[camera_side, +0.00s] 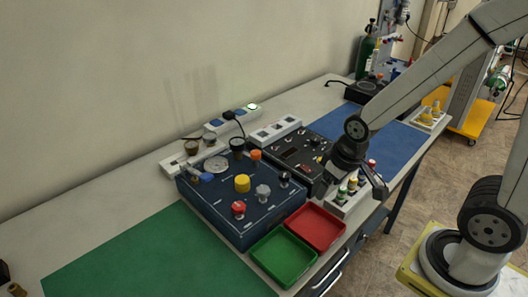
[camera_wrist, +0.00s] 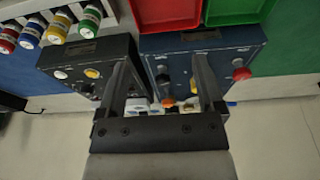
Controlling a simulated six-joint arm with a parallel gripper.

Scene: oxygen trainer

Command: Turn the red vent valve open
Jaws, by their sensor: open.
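The red vent valve (camera_side: 238,207) is a round red knob near the front left of the dark blue trainer panel (camera_side: 215,212). In the wrist view the red knob (camera_wrist: 241,74) shows at the right, on the blue panel (camera_wrist: 218,55), beyond and right of my right finger. My gripper (camera_side: 357,180) is open and empty in the side view, above the row of small bottles and well to the right of the red knob. In the wrist view my gripper (camera_wrist: 161,68) has its two fingers wide apart, partly hiding both panels.
Yellow (camera_side: 242,183), grey (camera_side: 263,191), black (camera_side: 284,178) and orange (camera_side: 256,155) knobs share the blue panel with the red one. A black instrument box (camera_side: 305,142) stands beside it. Red (camera_side: 318,224) and green (camera_side: 283,257) trays lie in front. The green mat (camera_side: 150,258) is clear.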

